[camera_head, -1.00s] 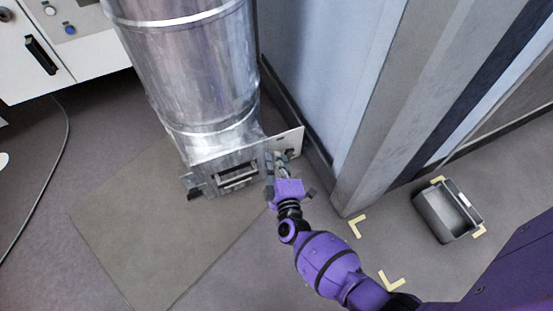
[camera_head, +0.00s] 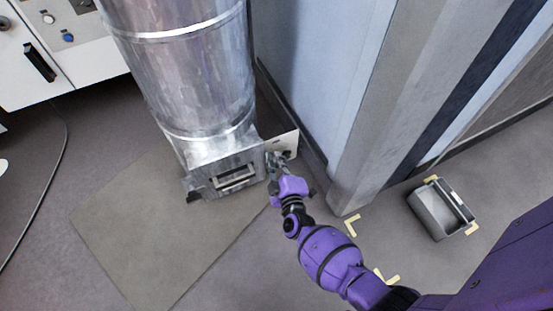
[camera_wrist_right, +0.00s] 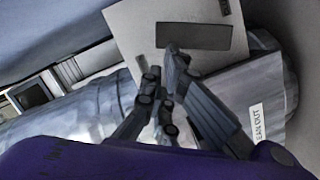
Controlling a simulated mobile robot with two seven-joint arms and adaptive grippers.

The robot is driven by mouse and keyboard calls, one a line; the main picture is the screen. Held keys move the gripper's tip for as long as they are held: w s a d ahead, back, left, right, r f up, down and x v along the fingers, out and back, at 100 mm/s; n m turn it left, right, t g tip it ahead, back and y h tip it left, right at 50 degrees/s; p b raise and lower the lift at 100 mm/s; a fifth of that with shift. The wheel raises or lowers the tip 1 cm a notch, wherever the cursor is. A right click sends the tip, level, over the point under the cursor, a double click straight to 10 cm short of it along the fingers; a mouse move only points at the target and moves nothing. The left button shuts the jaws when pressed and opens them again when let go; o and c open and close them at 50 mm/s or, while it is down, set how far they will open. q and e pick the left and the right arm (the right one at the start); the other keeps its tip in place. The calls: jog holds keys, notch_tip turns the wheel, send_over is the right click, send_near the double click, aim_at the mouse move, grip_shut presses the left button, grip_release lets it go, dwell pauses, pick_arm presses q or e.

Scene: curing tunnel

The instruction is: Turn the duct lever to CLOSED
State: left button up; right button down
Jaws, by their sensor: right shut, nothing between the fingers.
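The silver duct (camera_head: 190,80) stands upright and ends in a metal box near the floor. A pale plate (camera_head: 287,142) juts from the box's right side. In the right wrist view the plate (camera_wrist_right: 130,25) bears a dark rectangle (camera_wrist_right: 195,36). I cannot make out the duct lever or its position; a small dark part (camera_head: 288,154) shows on the plate beside the gripper. My right gripper (camera_head: 273,160) is shut and empty, close in front of the plate; contact cannot be told. Its fingers also show in the right wrist view (camera_wrist_right: 165,85). My left gripper is out of view.
The box has a front panel with a handle (camera_head: 234,178), and a label ending in "EAN OUT" (camera_wrist_right: 258,122) shows. A blue wall (camera_head: 318,70) and grey post (camera_head: 385,110) stand right of the duct. A grey bin (camera_head: 436,212) is on the floor at right. A flat mat (camera_head: 150,230) lies in front.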

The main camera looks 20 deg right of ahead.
jog(key=shift+w+d+r+m+y+p, duration=0.15)
jog(key=shift+d+m+p, duration=0.15)
jog(key=shift+d+m, duration=0.2)
jog(key=shift+s+d+r+m+y+p, duration=0.15)
jog(key=shift+d+m+p, duration=0.15)
jog(key=shift+d+m, duration=0.15)
jog(key=shift+w+d+f+m+g+y, duration=0.1)
jog(key=shift+d+f+m+g+y, duration=0.1)
jog(key=shift+d+m, duration=0.4)
jog(key=shift+w+d+f+m+g+y, duration=0.1)
jog(key=shift+d+m+y, duration=0.1)
jog(key=shift+d+m, duration=0.4)
jog(key=shift+d+f+m+y, duration=0.15)
jog(key=shift+d+m+y, duration=0.15)
jog(key=shift+d+m, duration=0.35)
jog(key=shift+d+f+m+y+b, duration=0.4)
jog(key=shift+d+m+b, duration=0.3)
jog(key=shift+m, duration=0.4)
jog(key=shift+f, duration=0.1)
jog(key=shift+d+f+b, duration=0.2)
jog(key=shift+d+b, duration=0.15)
jog(key=shift+w+d+f, duration=0.1)
jog(key=shift+d, duration=0.1)
